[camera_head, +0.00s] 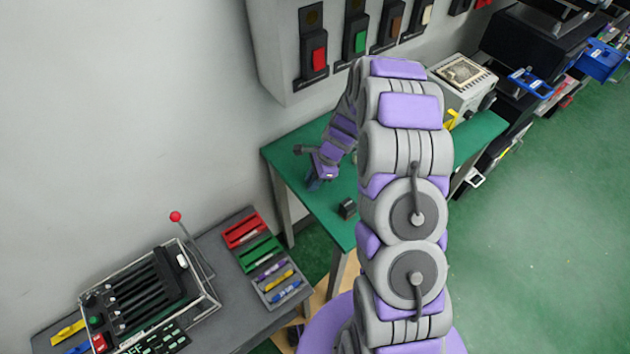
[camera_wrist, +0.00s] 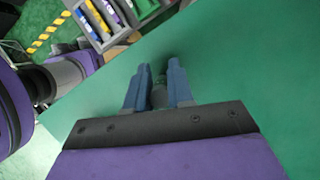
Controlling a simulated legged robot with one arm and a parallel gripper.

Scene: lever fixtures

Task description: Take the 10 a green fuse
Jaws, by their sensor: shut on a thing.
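My gripper (camera_head: 320,180) is over the far left part of the green table, well beyond the trays. In the wrist view its two blue fingers (camera_wrist: 159,85) are closed around a small dark grey-green thing (camera_wrist: 159,97). The fingers hide most of it, so I cannot tell whether it is the green fuse. The green tray (camera_head: 262,254) lies on the grey bench between a red tray (camera_head: 243,230) and a grey tray (camera_head: 268,297). No label is readable on any fuse.
The grey tray holds purple, yellow and blue fuses. A black block (camera_head: 347,208) sits on the green table (camera_head: 300,148). A lever panel (camera_head: 275,60) is on the wall behind. A fixture with a red-knobbed lever (camera_head: 176,217) stands at left. Green floor at right is clear.

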